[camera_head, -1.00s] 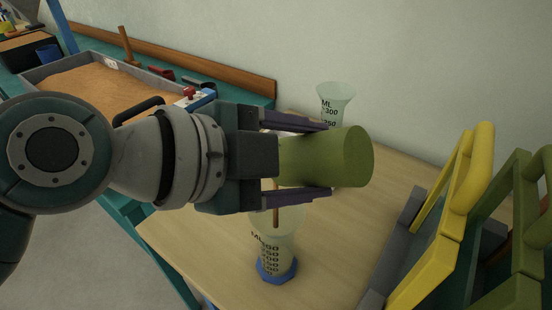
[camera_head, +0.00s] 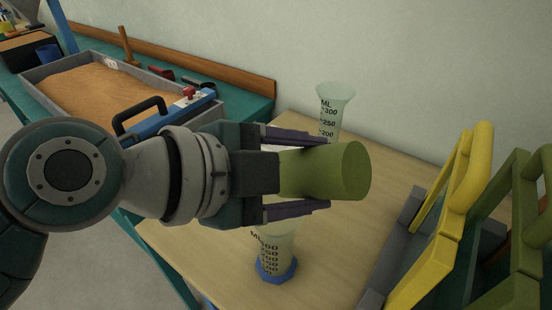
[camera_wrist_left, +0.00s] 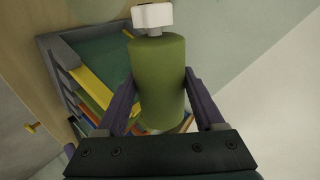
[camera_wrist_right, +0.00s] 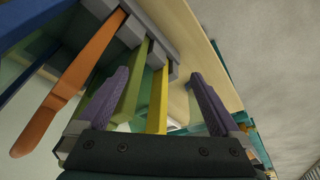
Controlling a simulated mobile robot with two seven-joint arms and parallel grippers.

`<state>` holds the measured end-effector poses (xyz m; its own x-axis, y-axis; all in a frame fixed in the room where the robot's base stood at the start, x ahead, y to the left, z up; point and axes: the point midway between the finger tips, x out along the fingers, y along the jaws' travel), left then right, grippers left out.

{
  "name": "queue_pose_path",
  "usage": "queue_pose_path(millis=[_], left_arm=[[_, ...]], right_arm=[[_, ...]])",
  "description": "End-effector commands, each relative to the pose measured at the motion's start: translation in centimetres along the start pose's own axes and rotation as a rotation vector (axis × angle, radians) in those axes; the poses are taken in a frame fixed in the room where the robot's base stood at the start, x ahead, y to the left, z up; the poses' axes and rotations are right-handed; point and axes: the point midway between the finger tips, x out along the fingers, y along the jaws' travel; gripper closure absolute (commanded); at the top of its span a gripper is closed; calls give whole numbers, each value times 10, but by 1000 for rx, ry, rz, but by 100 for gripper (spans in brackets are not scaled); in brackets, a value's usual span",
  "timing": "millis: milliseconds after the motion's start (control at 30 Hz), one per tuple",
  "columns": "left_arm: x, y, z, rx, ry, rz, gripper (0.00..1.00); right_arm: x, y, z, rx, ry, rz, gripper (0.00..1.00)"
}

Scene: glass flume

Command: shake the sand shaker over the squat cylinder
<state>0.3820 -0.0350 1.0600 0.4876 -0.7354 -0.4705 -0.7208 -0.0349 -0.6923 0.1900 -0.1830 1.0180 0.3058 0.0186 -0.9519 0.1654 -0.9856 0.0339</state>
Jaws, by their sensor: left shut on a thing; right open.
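My left gripper (camera_head: 326,172) is shut on the sand shaker (camera_head: 345,170), a green cylinder lying roughly sideways in the head view. In the left wrist view, the shaker (camera_wrist_left: 160,80) has a white end piece. A clear graduated cylinder (camera_head: 276,254) with a blue foot stands on the table just below the gripper in the head view; its top is hidden. A second graduated cylinder (camera_head: 333,105) with a flared mouth stands behind the shaker, its lower part hidden. I cannot tell surely which is the squat one. My right gripper (camera_wrist_right: 158,78) is open and empty.
A rack with yellow (camera_head: 455,210) and green (camera_head: 520,205) handled pieces stands at the right of the wooden table (camera_head: 180,238). A sand tray (camera_head: 47,65) and a blue tool with a black handle (camera_head: 140,115) lie at the left. Right of the near cylinder is clear table.

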Motion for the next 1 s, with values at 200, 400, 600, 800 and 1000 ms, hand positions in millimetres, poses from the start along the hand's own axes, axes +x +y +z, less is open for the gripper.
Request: queue_pose_path(millis=[200,400,600,800,1000], left_arm=[[-16,-24,-18,11,1,-5,95],[0,-1,0,0,1,-2,95],[0,0,0,0,0,-1,95],[-1,-1,-1,6,-4,-1,95],[-5,-7,-6,117,-79,3,95]], right_arm=[[0,1,0,-3,-1,2,0],[0,1,0,-3,0,3,0],[0,1,0,-3,-1,2,0],[-2,1,0,-2,0,2,0],[-24,0,-8,1,0,-1,0]])
